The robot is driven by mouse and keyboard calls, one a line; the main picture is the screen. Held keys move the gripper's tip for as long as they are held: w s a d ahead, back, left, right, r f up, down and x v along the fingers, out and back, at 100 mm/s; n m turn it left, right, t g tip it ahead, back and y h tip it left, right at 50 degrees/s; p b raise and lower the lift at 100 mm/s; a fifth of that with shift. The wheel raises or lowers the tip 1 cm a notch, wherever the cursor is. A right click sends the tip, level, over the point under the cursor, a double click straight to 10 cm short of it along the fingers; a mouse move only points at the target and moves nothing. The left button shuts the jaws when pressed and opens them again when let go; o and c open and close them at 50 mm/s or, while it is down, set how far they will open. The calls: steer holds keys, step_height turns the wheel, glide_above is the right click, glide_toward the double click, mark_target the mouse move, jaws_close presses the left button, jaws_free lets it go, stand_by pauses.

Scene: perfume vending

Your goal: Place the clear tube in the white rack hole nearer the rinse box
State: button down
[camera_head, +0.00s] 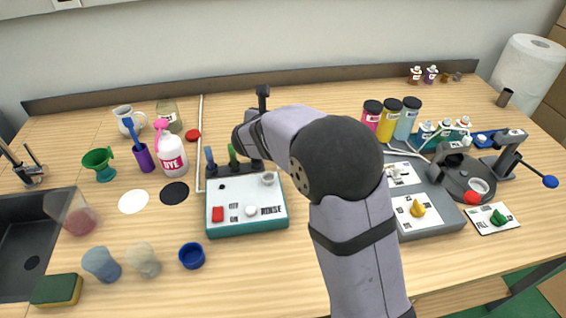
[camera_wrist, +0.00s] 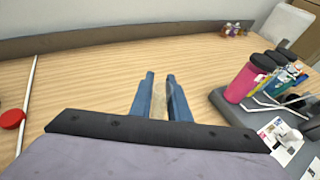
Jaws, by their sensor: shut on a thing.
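My gripper (camera_wrist: 160,78) shows in the wrist view with its two blue fingers pointing away over the wooden table. A pale, see-through strip between the fingers looks like the clear tube (camera_wrist: 159,101); its ends are hard to make out. The fingers are closed on it. In the head view my arm hides the tube and the fingertips. The rinse box (camera_head: 228,221), white on top with a teal base, stands left of my arm. I cannot make out the white rack or its holes for certain in either view.
A dark holder with blue and green upright pieces stands behind the rinse box. A white rod (camera_head: 200,130) and red cap (camera_head: 193,135) lie left. Bottles, including a pink one (camera_wrist: 241,83), stand right, by a grey station (camera_head: 440,220). Table ahead of the fingers is clear.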

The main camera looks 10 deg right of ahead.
steer(key=shift+f, duration=5.05)
steer(key=shift+f+b, duration=0.25)
steer(key=shift+b, duration=0.05)
steer(key=c, duration=1.7)
jaws_free()
steer(key=shift+r, duration=0.1)
steer(key=shift+r+p, duration=0.15)
steer(key=shift+p, duration=0.15)
steer(key=b+v, duration=0.1)
steer(key=v, duration=1.1)
steer(key=shift+b, duration=0.4)
steer(key=shift+d, duration=0.1)
